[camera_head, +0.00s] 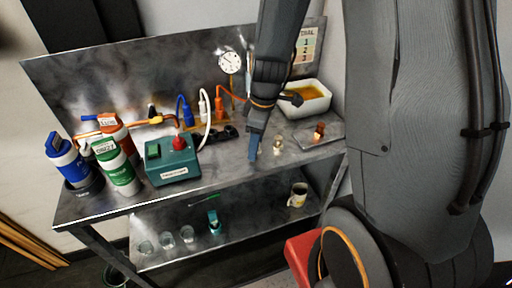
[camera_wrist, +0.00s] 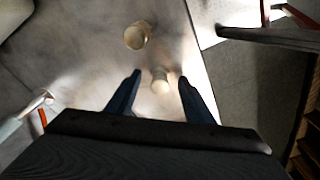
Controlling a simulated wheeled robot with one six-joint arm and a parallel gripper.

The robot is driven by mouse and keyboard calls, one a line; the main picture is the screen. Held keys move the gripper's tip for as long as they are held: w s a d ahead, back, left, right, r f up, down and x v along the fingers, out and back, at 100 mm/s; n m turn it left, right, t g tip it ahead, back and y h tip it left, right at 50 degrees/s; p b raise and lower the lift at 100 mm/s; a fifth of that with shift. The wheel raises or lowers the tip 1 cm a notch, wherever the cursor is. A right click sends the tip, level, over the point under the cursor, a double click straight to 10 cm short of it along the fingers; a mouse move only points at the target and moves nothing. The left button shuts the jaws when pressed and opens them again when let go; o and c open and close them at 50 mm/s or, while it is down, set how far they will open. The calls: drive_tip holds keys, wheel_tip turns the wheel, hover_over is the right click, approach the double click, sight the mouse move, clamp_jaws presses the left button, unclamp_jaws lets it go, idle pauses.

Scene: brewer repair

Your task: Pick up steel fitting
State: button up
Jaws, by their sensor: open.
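A small pale metal fitting (camera_head: 278,146) stands on the steel worktop, just right of my gripper (camera_head: 254,152) in the head view. A copper-coloured fitting (camera_head: 319,131) stands further right on a grey plate. In the wrist view, one pale fitting (camera_wrist: 160,82) sits between the fingertips of my gripper (camera_wrist: 159,80), with clear space on both sides. A second, wider pale fitting (camera_wrist: 137,36) stands just beyond the fingertips. My gripper is open and empty, pointing down. The bright light washes out colours, so I cannot tell surely which fitting is steel.
A teal box with a red knob (camera_head: 172,160) and several bottles (camera_head: 116,166) stand to the left. A white tub of amber liquid (camera_head: 305,98) is behind right. Cables and a gauge (camera_head: 229,63) line the back. A lower shelf holds a mug (camera_head: 298,196) and glasses.

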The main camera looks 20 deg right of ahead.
drive_tip(key=shift+f, duration=0.1)
drive_tip(key=c, duration=1.2)
drive_tip(key=shift+o, duration=0.2)
drive_tip(key=shift+r+b, duration=0.75)
drive_tip(key=shift+r, duration=4.3)
